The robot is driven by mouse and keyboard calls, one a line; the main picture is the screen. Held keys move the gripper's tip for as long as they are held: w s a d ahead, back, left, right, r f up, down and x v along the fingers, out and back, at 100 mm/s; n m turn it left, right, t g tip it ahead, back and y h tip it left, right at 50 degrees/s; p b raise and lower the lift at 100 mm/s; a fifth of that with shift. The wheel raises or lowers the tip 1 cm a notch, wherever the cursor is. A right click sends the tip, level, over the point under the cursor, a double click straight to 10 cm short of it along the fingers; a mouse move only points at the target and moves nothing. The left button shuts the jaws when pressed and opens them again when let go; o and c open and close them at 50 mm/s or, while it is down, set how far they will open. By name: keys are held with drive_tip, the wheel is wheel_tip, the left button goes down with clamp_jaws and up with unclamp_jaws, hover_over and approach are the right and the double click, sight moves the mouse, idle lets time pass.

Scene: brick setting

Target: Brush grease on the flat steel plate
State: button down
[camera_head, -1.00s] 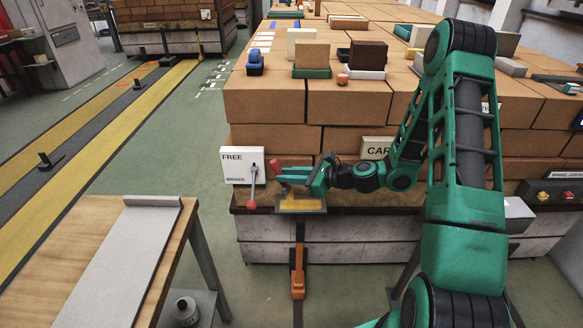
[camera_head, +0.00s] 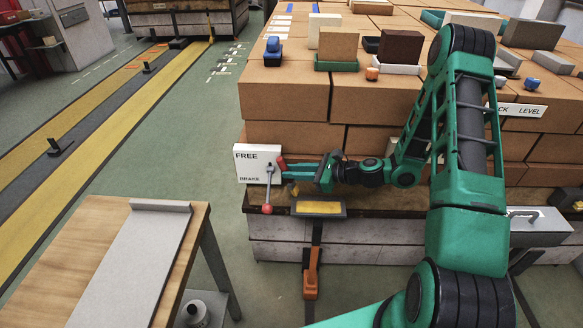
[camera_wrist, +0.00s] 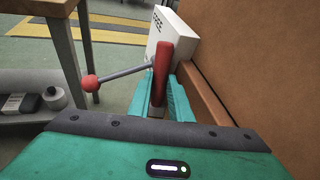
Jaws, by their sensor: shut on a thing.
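The flat steel plate (camera_head: 130,268) is a long grey sheet with a raised far lip, lying on the wooden table at lower left in the head view. My gripper (camera_head: 292,172) is shut on a red-handled brush (camera_head: 281,163), just behind and above the grease tray. In the wrist view the red handle (camera_wrist: 162,70) stands upright between my teal fingers (camera_wrist: 164,98). Yellow-brown bristles show below the fingers in the head view. The shallow grey grease tray (camera_head: 337,214), with yellow grease inside, sits at the brick car's near edge. The plate is out of the wrist view.
A white FREE/BRAKE box (camera_head: 257,160) with a red-knobbed lever (camera_head: 267,209) stands close left of my gripper. The brick stack (camera_head: 290,100) rises behind it. A gap of green floor (camera_head: 165,150) lies left of the stack. A small container (camera_head: 195,313) is under the table.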

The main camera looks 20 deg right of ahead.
sight(292, 182)
wheel_tip(292, 182, down, 4)
drive_tip(key=shift+f, duration=0.1)
drive_tip(key=shift+d+f, duration=0.25)
drive_tip(key=shift+s+d, duration=0.3)
drive_tip(key=shift+d, duration=0.5)
drive_tip(key=shift+s+d, duration=0.3)
drive_tip(key=shift+d, duration=0.6)
drive_tip(key=shift+w+a, duration=0.2)
drive_tip(key=shift+a, duration=0.4)
drive_tip(key=shift+w+a, duration=0.15)
drive_tip(key=shift+a, duration=0.45)
drive_tip(key=shift+w+a, duration=0.2)
drive_tip(key=shift+a, duration=0.6)
wheel_tip(292, 182, up, 2)
drive_tip(key=shift+a+r, duration=0.1)
drive_tip(key=shift+r, duration=0.15)
wheel_tip(292, 182, up, 2)
drive_tip(key=shift+r, duration=0.1)
drive_tip(key=shift+d+r, duration=0.2)
drive_tip(key=shift+r, duration=1.4)
drive_tip(key=shift+s+r, duration=0.1)
